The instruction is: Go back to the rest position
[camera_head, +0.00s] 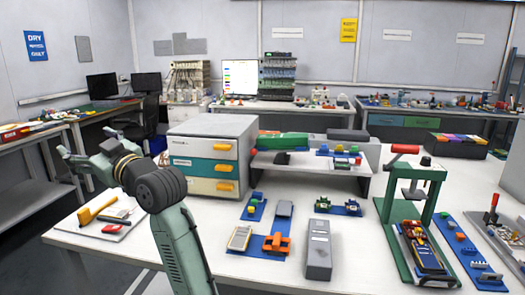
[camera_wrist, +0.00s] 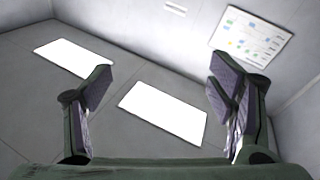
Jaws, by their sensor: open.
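My gripper (camera_head: 88,160) is raised at the left of the head view, above the left end of the white workbench (camera_head: 150,262). Its fingers are spread apart with nothing between them. In the wrist view my gripper (camera_wrist: 165,98) also shows wide open and empty. Beyond the fingers there are only grey panels with two bright white rectangles (camera_wrist: 165,112) and a wall chart (camera_wrist: 250,37). No object touches the fingers.
A drawer cabinet (camera_head: 212,160) stands on the bench right of my arm. A board with yellow-handled tools (camera_head: 97,208) lies below my gripper. A green press (camera_head: 412,190), a grey box (camera_head: 318,250) and blue trays are further right. Air around my gripper looks clear.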

